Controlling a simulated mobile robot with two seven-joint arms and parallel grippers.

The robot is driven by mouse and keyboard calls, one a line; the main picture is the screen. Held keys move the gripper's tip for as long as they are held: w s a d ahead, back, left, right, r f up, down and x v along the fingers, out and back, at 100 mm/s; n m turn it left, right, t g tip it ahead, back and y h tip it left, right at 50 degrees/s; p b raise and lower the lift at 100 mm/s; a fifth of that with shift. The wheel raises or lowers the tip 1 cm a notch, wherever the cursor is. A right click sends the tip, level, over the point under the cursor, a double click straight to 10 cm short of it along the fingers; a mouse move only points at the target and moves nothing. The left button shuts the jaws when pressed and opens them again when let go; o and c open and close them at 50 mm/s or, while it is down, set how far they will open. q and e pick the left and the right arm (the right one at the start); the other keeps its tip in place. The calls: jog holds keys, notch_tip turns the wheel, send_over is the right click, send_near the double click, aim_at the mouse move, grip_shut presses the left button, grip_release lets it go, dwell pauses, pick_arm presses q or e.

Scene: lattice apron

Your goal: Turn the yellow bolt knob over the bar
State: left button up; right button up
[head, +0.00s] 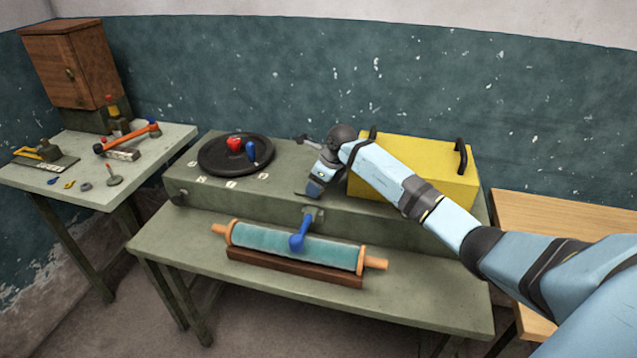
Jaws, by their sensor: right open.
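A small yellow piece (40,151), which looks like the bolt, sits on a dark flat plate (50,163) at the far left of the left table. It is too small to tell its knob from its bar or how the knob is turned. My right gripper (314,188) points down over the back of the green bench, left of the yellow box. It is open, far to the right of the yellow piece and apart from it; its fingertips are small in the view. My left gripper is not in view.
The green bench (190,237) holds a black disc (212,161) with red and blue knobs, a teal roller (290,246) with a blue lever (298,242), and a yellow box (412,185). An orange-handled tool (128,137) and small parts lie on the left table (157,160).

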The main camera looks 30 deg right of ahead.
jog(key=c, duration=0.9)
jog(key=shift+c, duration=0.2)
